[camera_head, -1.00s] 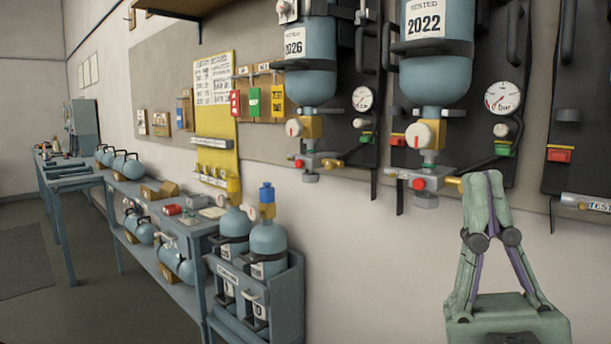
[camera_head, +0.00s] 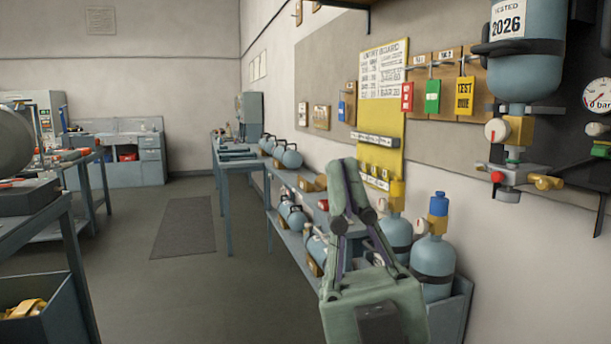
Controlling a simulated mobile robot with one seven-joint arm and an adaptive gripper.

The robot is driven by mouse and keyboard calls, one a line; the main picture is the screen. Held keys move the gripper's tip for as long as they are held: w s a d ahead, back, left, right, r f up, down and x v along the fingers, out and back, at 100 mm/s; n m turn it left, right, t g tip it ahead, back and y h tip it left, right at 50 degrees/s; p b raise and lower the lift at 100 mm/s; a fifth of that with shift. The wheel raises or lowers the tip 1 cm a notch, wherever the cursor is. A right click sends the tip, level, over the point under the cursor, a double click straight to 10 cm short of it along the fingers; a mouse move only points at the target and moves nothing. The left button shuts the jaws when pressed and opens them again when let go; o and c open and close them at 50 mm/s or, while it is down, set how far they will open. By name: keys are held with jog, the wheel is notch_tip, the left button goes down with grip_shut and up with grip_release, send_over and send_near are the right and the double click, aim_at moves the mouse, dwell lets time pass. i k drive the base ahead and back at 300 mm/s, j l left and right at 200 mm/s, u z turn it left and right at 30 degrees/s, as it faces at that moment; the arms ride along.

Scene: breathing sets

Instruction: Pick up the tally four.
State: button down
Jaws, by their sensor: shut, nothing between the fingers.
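I cannot pick out the tally four for certain. The yellow entry board (camera_head: 396,130) hangs on the wall right of centre, with a printed list at its top. A grey strip (camera_head: 375,140) crosses its middle, and a row of small pale labels (camera_head: 374,170) sits low on it; their numbers are too small to read. My gripper (camera_head: 345,166) is shut and empty, fingers pointing up. In the picture it stands just left of the board's lower part, covering some of the shelf and cylinders behind; its distance from the board cannot be told.
Red, green and yellow tags (camera_head: 433,97) hang right of the board. Blue cylinders (camera_head: 433,262) stand in a rack below it. A large cylinder (camera_head: 526,50) with gauge hangs at the right. A workbench (camera_head: 35,215) stands at left. The floor (camera_head: 190,285) between is clear.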

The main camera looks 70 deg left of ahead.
aim_at(386, 172)
jog(key=u, duration=1.5)
jog(key=i+j, duration=0.25)
jog(key=i+j+z, duration=0.1)
jog(key=i+j, duration=0.2)
jog(key=j, duration=0.2)
jog(key=i+j, duration=0.45)
jog(key=j, duration=0.3)
jog(key=i+l, duration=0.25)
jog(key=i, duration=0.2)
jog(key=i+l, duration=0.2)
jog(key=i, duration=0.3)
jog(key=i+l, duration=0.25)
jog(key=i, duration=0.2)
jog(key=z, duration=0.05)
